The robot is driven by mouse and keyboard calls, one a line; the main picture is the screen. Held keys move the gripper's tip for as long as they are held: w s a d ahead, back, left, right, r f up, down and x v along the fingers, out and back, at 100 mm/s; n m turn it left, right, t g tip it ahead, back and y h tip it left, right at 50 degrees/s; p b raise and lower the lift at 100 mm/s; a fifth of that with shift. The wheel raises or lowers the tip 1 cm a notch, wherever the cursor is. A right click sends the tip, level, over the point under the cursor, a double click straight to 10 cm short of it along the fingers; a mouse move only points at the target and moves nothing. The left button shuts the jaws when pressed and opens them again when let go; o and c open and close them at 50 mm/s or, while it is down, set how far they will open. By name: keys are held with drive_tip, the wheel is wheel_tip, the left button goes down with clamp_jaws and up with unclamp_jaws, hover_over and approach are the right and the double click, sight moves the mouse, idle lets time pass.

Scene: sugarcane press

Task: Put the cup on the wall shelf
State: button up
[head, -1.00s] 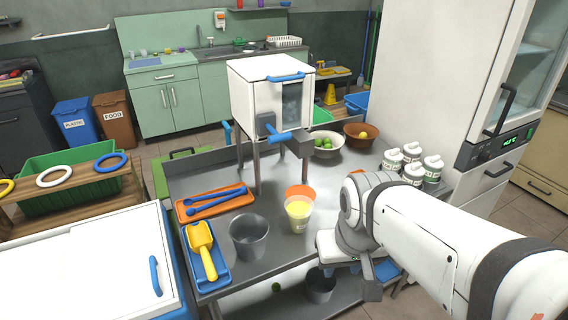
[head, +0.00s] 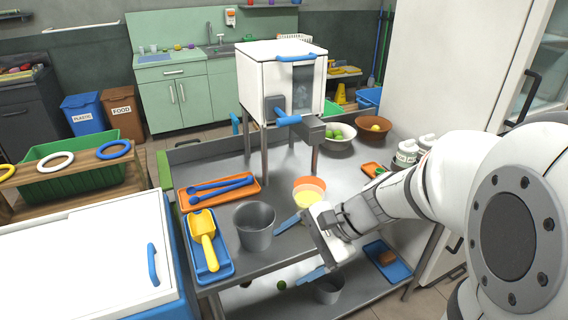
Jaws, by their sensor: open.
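The cup (head: 309,187), with an orange upper part and yellow below, stands upright on the metal table (head: 225,165) below the white press box. Its lower part is partly hidden by my gripper. My gripper (head: 300,250) is open, its two blue fingers spread apart. The upper finger is close to the cup's lower left in the picture; I cannot tell if they touch. Nothing is seen between the fingers. What looks like the wall shelf (head: 268,5) shows at the top edge of the head view on the back wall, mostly cut off.
A grey metal pot (head: 255,226) stands left of the gripper. A blue tray (head: 220,262) with a yellow scoop and an orange tray (head: 245,192) with blue tools lie further left. The white press box (head: 280,75) stands behind the cup. White jars (head: 405,155) stand at right.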

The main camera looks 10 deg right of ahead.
drive_tip(key=shift+o, duration=1.1)
drive_tip(key=w+d+f+m+t+y+b, duration=0.1)
drive_tip(key=w+f+m+t+y+b, duration=0.1)
drive_tip(key=w+m, duration=0.4)
drive_tip(key=shift+w+d+f+t+y+b, duration=0.3)
drive_tip(key=shift+w+f+t+y+b, duration=0.1)
drive_tip(key=shift+w+t+y, duration=0.35)
drive_tip(key=m+t+b, duration=0.3)
drive_tip(key=m+t, duration=0.6)
drive_tip(key=m, duration=0.1)
approach(309, 193)
drive_tip(key=s+a+r, duration=0.2)
drive_tip(key=a+r, duration=0.1)
drive_tip(key=r, duration=0.1)
drive_tip(key=shift+h, duration=0.45)
drive_tip(key=x, duration=0.5)
drive_tip(key=f+x, duration=0.1)
drive_tip(key=x, duration=0.1)
drive_tip(key=shift+w+b, duration=0.4)
drive_tip(key=c, duration=1.2)
drive_tip(key=shift+c, duration=0.7)
drive_tip(key=shift+r, duration=0.15)
